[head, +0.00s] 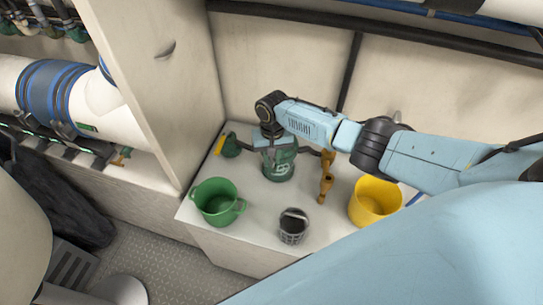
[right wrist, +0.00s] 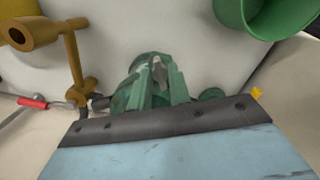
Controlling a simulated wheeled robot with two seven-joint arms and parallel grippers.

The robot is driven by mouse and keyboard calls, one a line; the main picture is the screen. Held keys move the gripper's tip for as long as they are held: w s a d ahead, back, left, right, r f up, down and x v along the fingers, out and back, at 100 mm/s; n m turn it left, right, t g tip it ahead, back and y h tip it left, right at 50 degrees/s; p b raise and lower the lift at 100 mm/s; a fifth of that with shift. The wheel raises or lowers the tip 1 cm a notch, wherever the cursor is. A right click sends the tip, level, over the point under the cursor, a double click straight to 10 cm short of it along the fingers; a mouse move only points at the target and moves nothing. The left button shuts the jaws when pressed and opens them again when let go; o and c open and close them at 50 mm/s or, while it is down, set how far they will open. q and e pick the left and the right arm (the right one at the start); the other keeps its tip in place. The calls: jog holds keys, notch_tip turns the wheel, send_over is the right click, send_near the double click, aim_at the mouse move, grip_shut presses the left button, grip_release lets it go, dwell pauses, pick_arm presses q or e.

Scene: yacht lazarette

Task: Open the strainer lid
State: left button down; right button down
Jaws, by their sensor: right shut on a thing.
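The green strainer (head: 279,166) stands upright on the white bench, with pale lettering on its body. My right gripper (head: 270,140) is directly above it, at its top. In the right wrist view the strainer (right wrist: 130,92) shows behind the two fingers (right wrist: 160,75), which are shut on a small grey piece at its top, apparently part of the lid. The wrist hides most of the lid, so I cannot tell whether it is seated or loosened. My left gripper is not in view.
A bronze pipe fitting (head: 326,178) stands right of the strainer, and a green fitting (head: 230,147) with a yellow handle (head: 219,144) at its left. A green bucket (head: 217,202), dark mesh basket (head: 293,226) and yellow bucket (head: 375,201) stand in front. A wall (head: 280,60) is close behind.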

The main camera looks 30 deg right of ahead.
jog(key=shift+w+d+r, duration=0.3)
jog(key=shift+w+r, duration=0.05)
jog(key=shift+r, duration=0.1)
jog(key=c, duration=1.3)
grip_release()
jog(key=shift+s, duration=0.2)
jog(key=shift+f, duration=0.1)
jog(key=shift+a, duration=0.1)
notch_tip(320, 180, up, 13)
jog(key=p, duration=0.1)
jog(key=shift+w+d, duration=0.3)
